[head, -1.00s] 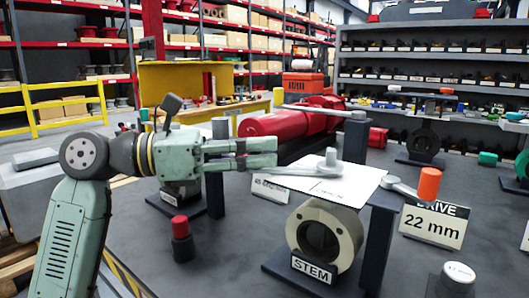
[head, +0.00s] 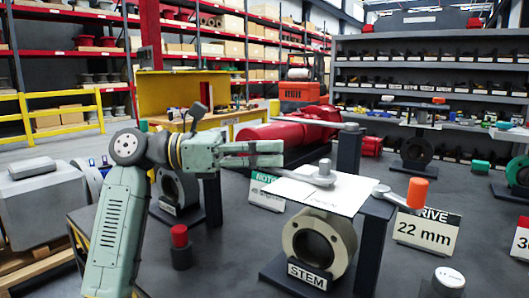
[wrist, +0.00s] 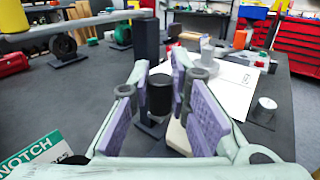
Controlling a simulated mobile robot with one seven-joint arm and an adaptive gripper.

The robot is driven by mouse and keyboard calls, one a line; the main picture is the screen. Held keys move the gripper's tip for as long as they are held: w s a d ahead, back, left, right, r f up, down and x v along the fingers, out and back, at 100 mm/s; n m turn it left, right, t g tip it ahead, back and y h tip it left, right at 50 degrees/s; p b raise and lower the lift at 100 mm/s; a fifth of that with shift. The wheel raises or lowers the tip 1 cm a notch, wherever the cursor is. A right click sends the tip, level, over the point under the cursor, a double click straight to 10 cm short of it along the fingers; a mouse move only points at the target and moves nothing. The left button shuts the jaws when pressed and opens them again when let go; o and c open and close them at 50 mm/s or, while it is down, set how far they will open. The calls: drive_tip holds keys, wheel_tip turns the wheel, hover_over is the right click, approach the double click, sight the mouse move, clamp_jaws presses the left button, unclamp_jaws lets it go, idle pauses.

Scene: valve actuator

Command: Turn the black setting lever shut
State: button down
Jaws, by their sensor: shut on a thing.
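The setting lever is a grey arm (head: 293,176) that runs left from a round grey hub (head: 325,172) on a white plate (head: 345,193). My gripper (head: 283,154) is at the lever's outer left end in the head view, where its fingers hide the knob. In the wrist view a black knob (wrist: 160,95) stands upright between the purple finger pads of my gripper (wrist: 160,100). The gripper is shut on this knob. The white plate (wrist: 225,88) lies beyond the right finger in the wrist view.
The STEM valve ring (head: 318,245) stands under the plate. An orange-knobbed lever (head: 417,192) and a dark post (head: 373,250) are on the right. A red-topped post (head: 181,246) stands front left.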

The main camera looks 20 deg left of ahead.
idle(0.3)
drive_tip(key=c, duration=1.5)
unclamp_jaws()
drive_tip(key=v, duration=1.2)
drive_tip(key=shift+a, duration=0.1)
